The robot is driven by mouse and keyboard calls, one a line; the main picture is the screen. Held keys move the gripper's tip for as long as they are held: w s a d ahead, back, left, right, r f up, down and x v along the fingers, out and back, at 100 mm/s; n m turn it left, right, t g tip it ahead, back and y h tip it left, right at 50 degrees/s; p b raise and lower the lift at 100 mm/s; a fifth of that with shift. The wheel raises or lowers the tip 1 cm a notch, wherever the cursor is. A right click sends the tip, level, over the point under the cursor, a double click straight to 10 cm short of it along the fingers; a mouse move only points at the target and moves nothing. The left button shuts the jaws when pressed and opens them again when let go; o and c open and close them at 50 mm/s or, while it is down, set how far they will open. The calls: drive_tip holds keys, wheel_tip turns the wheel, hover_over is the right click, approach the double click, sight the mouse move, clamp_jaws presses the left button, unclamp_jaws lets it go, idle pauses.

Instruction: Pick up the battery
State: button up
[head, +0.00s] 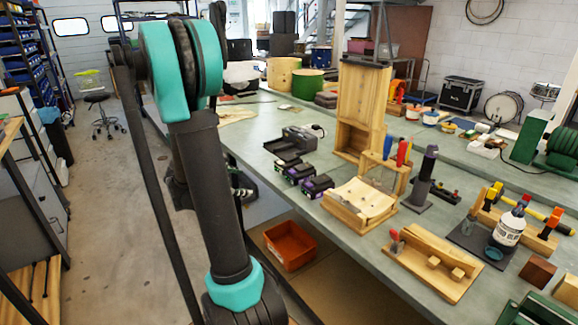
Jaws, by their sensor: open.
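Several dark battery packs with purple and green markings lie on the grey-green bench, left of its middle. One battery (317,187) is at the near end of the row, another battery (299,173) is beside it, and a third dark block lies further back. I cannot tell which one is meant. My gripper (243,187) shows as a dark shape, mostly hidden behind my arm, left of the batteries and in front of the bench edge. It is open and apart from them; its fingertips are not clear.
A black charger-like device (299,139) stands behind the batteries. A wooden cradle (361,204) is close on their right, with a tall wooden box (361,110) behind. The bench (340,247) has bare room in front. An orange bin (290,245) sits below.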

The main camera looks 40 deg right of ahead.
drive_tip(key=w+d+r+n+g+h, duration=0.2)
drive_tip(key=w+d+n+h, duration=0.15)
drive_tip(key=d, duration=0.35)
approach(286, 159)
drive_tip(key=shift+n+g+h, duration=0.3)
drive_tip(key=shift+n+h, duration=0.05)
drive_tip(key=shift+n, duration=0.1)
drive_tip(key=x, duration=0.5)
drive_tip(key=shift+d+f, duration=0.2)
drive_tip(key=shift+f, duration=0.2)
drive_tip(key=shift+w+x, duration=0.2)
drive_tip(key=shift+x, duration=2.75)
drive_tip(key=c, duration=1.1)
